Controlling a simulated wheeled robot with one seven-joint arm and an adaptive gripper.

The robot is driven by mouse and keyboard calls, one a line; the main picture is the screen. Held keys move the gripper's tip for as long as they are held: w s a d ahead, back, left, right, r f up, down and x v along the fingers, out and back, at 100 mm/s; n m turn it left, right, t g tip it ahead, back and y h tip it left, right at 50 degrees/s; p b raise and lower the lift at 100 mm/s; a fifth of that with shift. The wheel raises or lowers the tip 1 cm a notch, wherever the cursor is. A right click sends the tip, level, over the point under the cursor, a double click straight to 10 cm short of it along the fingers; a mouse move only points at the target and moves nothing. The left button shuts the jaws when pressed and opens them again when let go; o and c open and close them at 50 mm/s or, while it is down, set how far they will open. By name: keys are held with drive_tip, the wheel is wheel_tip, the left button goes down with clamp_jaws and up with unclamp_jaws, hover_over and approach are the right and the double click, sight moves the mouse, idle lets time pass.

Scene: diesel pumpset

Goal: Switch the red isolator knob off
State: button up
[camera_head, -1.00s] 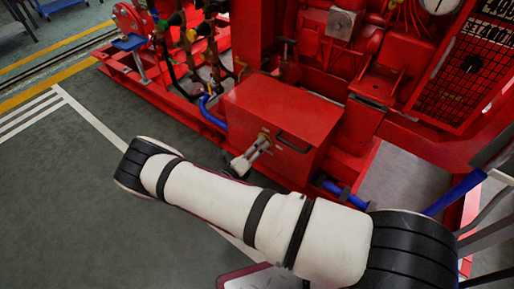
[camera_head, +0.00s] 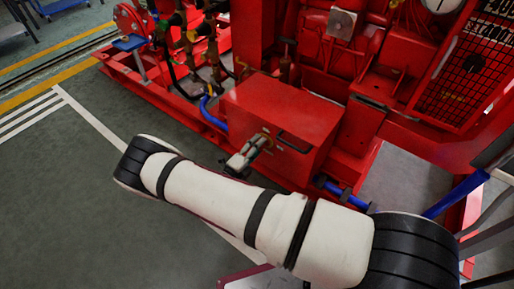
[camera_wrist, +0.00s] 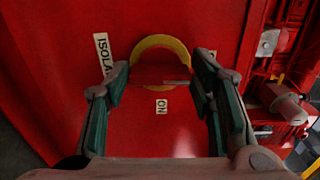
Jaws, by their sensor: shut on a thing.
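The red isolator knob (camera_wrist: 162,74) shows in the wrist view as a wide bar lying crosswise in front of a yellow ring (camera_wrist: 160,43) on a red panel. An "ON" label (camera_wrist: 161,106) is below the knob, and a label reading "ISOLA..." (camera_wrist: 103,52) is at its left. My gripper (camera_wrist: 163,66) has one finger at each end of the bar and is shut on the knob. In the head view my gripper (camera_head: 262,140) is at the front of the red box (camera_head: 285,105); the knob is hidden there.
A dark handle (camera_head: 293,142) is on the box front, right of my gripper. Red pump machinery (camera_head: 345,60) stands behind and to the right. Blue pipes (camera_head: 211,112) run beside the box. The grey floor (camera_head: 70,190) at left is clear.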

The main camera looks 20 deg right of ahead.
idle(0.3)
drive_tip(key=o, duration=1.2)
drive_tip(key=shift+c, duration=0.2)
drive_tip(key=shift+a, duration=0.1)
drive_tip(key=v, duration=1.1)
drive_tip(key=shift+s+a, duration=0.25)
drive_tip(key=shift+a, duration=0.05)
